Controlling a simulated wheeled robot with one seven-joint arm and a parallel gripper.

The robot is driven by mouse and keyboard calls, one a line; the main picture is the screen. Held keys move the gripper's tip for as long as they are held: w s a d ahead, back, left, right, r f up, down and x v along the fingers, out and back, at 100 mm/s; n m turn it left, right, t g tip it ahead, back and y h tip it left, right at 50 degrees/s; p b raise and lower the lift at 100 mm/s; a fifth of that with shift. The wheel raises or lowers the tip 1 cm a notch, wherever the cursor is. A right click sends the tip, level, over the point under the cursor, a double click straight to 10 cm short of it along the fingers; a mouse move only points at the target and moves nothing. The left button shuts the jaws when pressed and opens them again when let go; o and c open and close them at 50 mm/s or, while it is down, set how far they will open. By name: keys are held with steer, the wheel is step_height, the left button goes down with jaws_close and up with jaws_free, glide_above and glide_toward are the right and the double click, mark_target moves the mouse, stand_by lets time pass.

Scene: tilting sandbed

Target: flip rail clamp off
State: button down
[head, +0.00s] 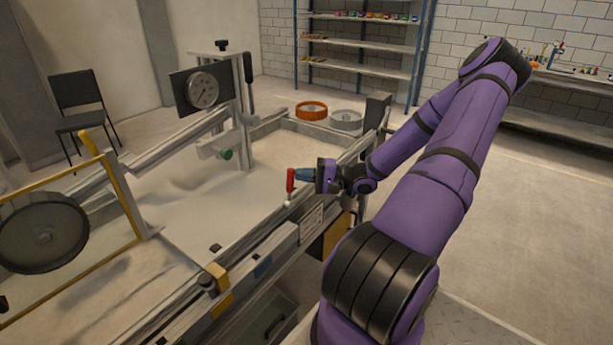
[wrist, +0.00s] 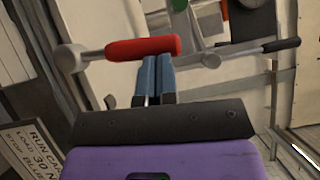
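The rail clamp shows as a lever with a red grip (head: 290,180), standing roughly upright at the near rail (head: 262,228) of the sandbed. In the wrist view the red grip (wrist: 142,47) lies across the picture, with a grey rod running left to a round pale end. My gripper (head: 298,175) is beside the red grip, on its right in the head view. In the wrist view its blue fingers (wrist: 157,60) are side by side, with their tips at the grip's lower edge. The grip is not between them. Whether they touch it I cannot tell.
A dial gauge (head: 203,90) stands on a post over the sand, with a green knob (head: 226,154) below. A grey lever with a black grip (wrist: 281,45) lies right of my fingers. A yellow frame and handwheel (head: 42,232) stand at left. Floor at right is clear.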

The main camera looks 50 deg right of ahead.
steer(key=shift+a+r, duration=0.25)
steer(key=shift+a, duration=0.55)
steer(key=w+d+v, duration=0.1)
steer(key=d+v, duration=0.1)
steer(key=v, duration=1.1)
steer(key=shift+w+r, duration=0.3)
steer(key=shift+w, duration=0.1)
steer(key=shift+d, duration=0.1)
